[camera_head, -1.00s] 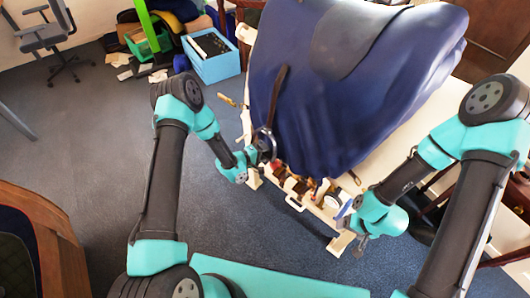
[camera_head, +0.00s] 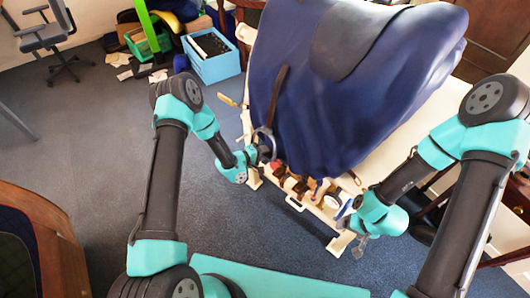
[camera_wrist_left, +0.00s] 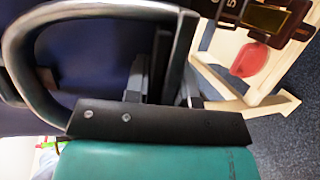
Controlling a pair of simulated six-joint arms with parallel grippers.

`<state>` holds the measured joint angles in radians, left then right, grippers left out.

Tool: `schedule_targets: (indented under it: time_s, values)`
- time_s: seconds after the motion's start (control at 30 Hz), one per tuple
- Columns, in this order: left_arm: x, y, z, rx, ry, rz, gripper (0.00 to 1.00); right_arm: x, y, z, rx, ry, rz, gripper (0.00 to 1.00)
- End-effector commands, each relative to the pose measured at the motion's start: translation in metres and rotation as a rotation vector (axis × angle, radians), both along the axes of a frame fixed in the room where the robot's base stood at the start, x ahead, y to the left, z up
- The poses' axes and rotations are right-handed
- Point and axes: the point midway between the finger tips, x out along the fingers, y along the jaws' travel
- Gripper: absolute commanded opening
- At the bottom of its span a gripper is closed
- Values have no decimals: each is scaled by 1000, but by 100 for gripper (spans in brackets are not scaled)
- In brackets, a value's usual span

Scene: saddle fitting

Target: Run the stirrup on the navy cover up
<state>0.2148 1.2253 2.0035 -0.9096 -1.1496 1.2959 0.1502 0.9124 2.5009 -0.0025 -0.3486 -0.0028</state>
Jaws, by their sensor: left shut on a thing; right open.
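The navy cover (camera_head: 350,115) drapes over a cream stand. A dark strap (camera_head: 277,98) hangs down its left side to a grey metal stirrup (camera_head: 255,134). My left gripper (camera_head: 263,153) is shut on the stirrup low at the cover's left edge; the fingertips are small and partly hidden in the head view. In the left wrist view the stirrup's curved loop (camera_wrist_left: 105,12) looms close, with navy cloth behind it. My right gripper (camera_head: 357,246) is open and empty, below and right of the cover, beside the stand's front end.
The cream stand (camera_head: 337,243) holds several small items in its front rack, below the cover. A red object (camera_wrist_left: 250,60) shows there in the left wrist view. A blue crate (camera_head: 215,66) stands on the floor behind.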

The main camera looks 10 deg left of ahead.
Motion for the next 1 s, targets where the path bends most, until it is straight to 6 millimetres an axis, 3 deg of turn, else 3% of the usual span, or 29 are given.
schedule_targets:
  time_s: [0.27, 0.8, 1.0]
  values:
    - [7, -3, 28, 1, -5, 0, 0, 0, 0, 0, 0, 0, 0, 81]
    - [33, -18, 156, 0, -6, 0, 0, 0, 0, 0, 0, 0, 0, 81]
    - [38, -21, 184, 0, -4, 2, 0, 0, 0, 0, 0, 0, 0, 81]
